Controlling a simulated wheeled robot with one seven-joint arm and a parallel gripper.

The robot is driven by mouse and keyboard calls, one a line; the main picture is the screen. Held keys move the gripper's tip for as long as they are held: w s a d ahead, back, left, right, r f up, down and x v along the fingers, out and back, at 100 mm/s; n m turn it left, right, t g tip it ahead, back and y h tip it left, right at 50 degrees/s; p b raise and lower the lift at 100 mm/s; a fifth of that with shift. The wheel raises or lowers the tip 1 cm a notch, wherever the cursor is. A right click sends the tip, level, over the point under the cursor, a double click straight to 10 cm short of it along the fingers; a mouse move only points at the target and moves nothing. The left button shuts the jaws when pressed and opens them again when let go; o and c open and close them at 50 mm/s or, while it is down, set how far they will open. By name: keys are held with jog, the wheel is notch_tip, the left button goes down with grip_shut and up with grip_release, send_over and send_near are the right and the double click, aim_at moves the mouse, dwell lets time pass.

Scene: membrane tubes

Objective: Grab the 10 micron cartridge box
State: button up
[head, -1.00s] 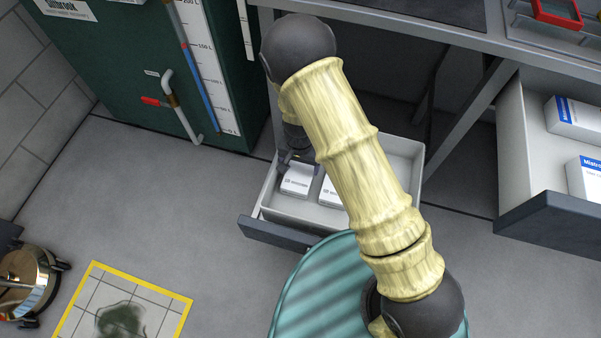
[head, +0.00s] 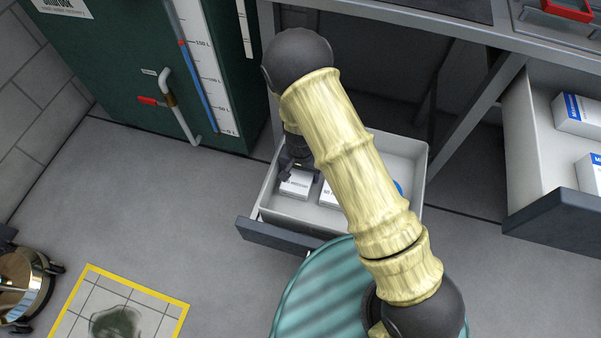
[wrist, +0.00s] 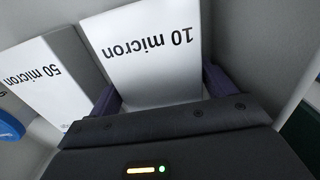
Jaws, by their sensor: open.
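The white 10 micron box (head: 295,185) stands at the left end of the open drawer (head: 277,207). In the wrist view, the 10 micron box (wrist: 150,45) shows its printed label upside down. My gripper (head: 297,170) is down in the drawer over this box. In the wrist view, my gripper (wrist: 162,92) is open, with a purple finger at each side of the box's near end. I cannot tell whether the fingers touch it.
A white 50 micron box (wrist: 50,82) stands close beside the 10 micron box. A blue round thing (wrist: 9,124) lies beyond it. The drawer wall (wrist: 245,50) is near on the other side. Another open drawer (head: 560,215) holds white-and-blue boxes at the right.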

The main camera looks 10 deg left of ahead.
jog(key=c, duration=0.8)
notch_tip(320, 180, up, 18)
jog(key=p, duration=0.7)
